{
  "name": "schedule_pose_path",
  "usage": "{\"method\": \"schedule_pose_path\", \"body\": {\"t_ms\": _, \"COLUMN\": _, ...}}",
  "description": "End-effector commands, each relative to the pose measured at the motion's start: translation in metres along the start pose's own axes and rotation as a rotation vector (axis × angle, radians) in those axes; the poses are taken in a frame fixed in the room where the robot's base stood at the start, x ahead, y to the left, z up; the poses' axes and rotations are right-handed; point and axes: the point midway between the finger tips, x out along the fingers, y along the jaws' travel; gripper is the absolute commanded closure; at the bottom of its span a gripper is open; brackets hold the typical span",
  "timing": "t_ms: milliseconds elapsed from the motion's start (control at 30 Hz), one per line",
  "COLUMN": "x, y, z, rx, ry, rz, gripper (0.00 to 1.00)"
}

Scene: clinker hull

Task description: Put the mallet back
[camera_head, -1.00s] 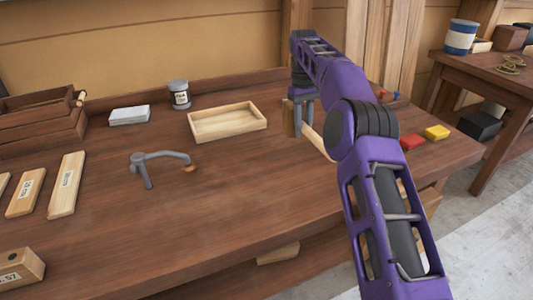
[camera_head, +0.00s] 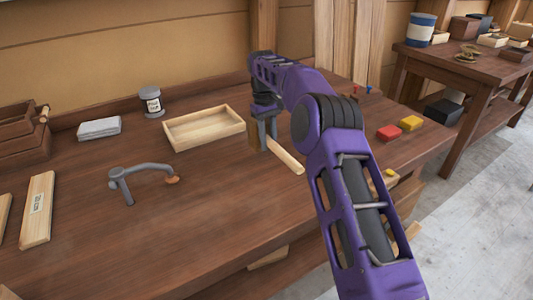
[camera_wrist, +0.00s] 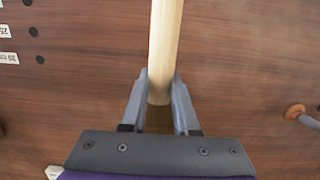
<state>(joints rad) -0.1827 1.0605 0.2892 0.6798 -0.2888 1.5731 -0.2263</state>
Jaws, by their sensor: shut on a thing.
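My gripper (camera_head: 267,135) points down at the bench, just right of the tray, and is shut on the mallet. In the wrist view the pale handle (camera_wrist: 165,45) runs from between the fingers (camera_wrist: 160,88) to the top edge. I cannot tell whether the mallet touches the bench.
A shallow wooden tray (camera_head: 166,136) stands close left of the mallet on the bench (camera_head: 200,225). A grey clamp (camera_head: 122,186), a tin (camera_head: 150,104), and red (camera_head: 389,133) and yellow (camera_head: 411,123) blocks are around. Dark holes (camera_wrist: 38,59) beside white labels (camera_wrist: 8,58) show left in the wrist view.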

Motion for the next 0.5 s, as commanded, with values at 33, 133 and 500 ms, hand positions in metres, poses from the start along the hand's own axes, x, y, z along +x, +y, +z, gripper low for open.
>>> {"method": "schedule_pose_path", "body": {"t_ms": 33, "x": 0.004, "y": 0.000, "z": -0.001, "rx": 0.000, "ry": 0.002, "rz": 0.000, "gripper": 1.00}}
{"method": "schedule_pose_path", "body": {"t_ms": 133, "x": 0.010, "y": 0.000, "z": -0.002, "rx": 0.001, "ry": 0.002, "rz": 0.000, "gripper": 1.00}}
{"method": "schedule_pose_path", "body": {"t_ms": 500, "x": 0.042, "y": 0.000, "z": -0.007, "rx": 0.000, "ry": 0.004, "rz": 0.001, "gripper": 1.00}}
